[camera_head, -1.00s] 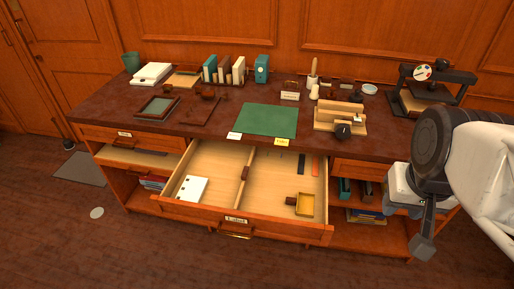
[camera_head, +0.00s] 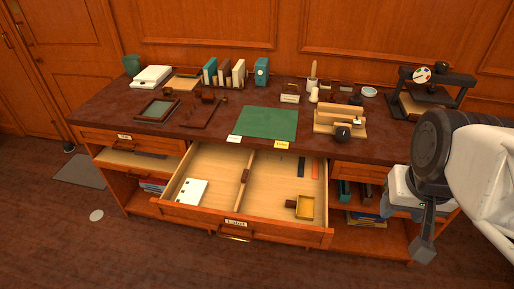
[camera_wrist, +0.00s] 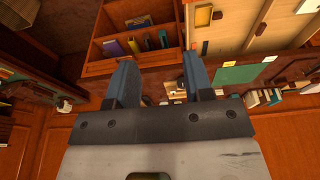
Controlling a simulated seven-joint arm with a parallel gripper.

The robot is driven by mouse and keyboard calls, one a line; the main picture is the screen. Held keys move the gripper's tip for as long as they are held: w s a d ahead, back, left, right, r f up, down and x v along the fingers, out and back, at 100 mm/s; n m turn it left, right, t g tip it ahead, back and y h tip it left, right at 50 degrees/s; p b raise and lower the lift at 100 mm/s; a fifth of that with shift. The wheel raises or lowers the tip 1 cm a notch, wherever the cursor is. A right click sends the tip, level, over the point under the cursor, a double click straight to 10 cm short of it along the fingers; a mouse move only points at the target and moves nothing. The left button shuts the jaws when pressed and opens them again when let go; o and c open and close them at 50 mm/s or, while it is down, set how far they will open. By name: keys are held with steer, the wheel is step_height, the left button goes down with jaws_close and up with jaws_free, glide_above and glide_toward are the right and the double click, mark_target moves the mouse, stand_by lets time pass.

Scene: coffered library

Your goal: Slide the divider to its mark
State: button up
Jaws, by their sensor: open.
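The middle drawer (camera_head: 188,213) of the desk is pulled open. A thin pale wooden divider (camera_head: 250,163) with a dark brown block (camera_head: 244,175) on it runs front to back inside, left of the drawer's middle. A dark strip (camera_head: 301,167) and an orange-red strip (camera_head: 315,168) lie on the drawer floor at the back right; I cannot tell which is the mark. My gripper (camera_head: 424,247) is at the right, apart from the drawer and clear of the divider. In the wrist view my gripper (camera_wrist: 160,77) shows two separated fingers with nothing between them.
In the drawer, a white notepad (camera_head: 192,191) lies left of the divider and a small yellow tray (camera_head: 304,207) lies at the right front. The desktop holds a green mat (camera_head: 266,121), a wooden stand (camera_head: 340,122) and a black press (camera_head: 430,90). Open shelves flank the drawer.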

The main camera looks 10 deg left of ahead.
steer(key=w+a+f, duration=0.1)
steer(key=w+a, duration=0.5)
steer(key=w, duration=0.6)
steer(key=g, duration=0.3)
glide_above(245, 174)
steer(key=f, duration=2.5)
steer(key=shift+d, duration=0.35)
steer(key=shift+a+f, duration=0.35)
steer(key=shift+f, duration=0.05)
steer(key=shift+f, duration=0.15)
steer(key=shift+f, duration=3.75)
